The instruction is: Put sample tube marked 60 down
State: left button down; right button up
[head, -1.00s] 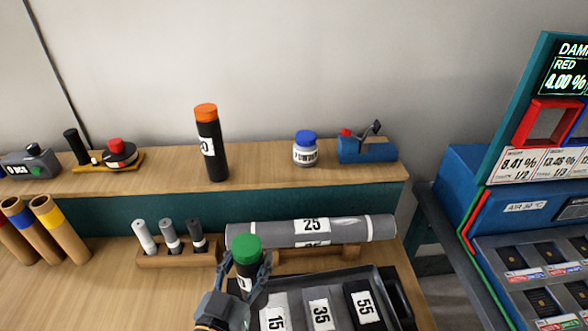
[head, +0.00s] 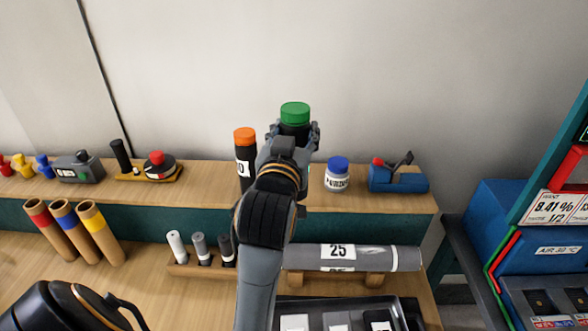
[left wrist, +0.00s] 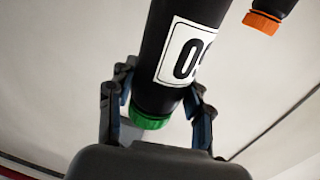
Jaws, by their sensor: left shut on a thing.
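The sample tube is black with a green cap (head: 295,113). My left gripper (head: 296,135) is shut around it at the raised shelf, between an orange-capped black tube (head: 244,150) and a white jar with a blue lid (head: 337,175). My arm hides its lower part, so I cannot tell if it touches the shelf. In the left wrist view the held tube (left wrist: 192,45) shows a white label with a partly visible number, a 0 readable. Its green cap (left wrist: 150,121) is between the fingers. My right gripper is not in view.
The wooden shelf (head: 215,190) also bears a blue device (head: 398,178) at right and a round black item with a red knob (head: 157,166) at left. Below are a small marker rack (head: 195,267), a grey roll marked 25 (head: 375,257) and a dark tray (head: 402,310).

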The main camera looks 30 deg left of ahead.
pick_arm(q)
jog(key=w+a+f+b, duration=0.1)
jog(key=b, duration=0.1)
jog(key=shift+w+b, duration=0.25)
jog(key=shift+b, duration=0.1)
jog(key=w+a+f+p, duration=0.3)
jog(key=w+a+f, duration=0.3)
jog(key=w+f, duration=0.3)
notch_tip(320, 180, down, 2)
jog(key=shift+f, duration=0.25)
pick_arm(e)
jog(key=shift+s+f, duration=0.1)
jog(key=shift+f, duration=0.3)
pick_arm(q)
jog(key=shift+a, duration=0.1)
jog(key=shift+f, duration=0.15)
jog(key=c, duration=0.6)
grip_release()
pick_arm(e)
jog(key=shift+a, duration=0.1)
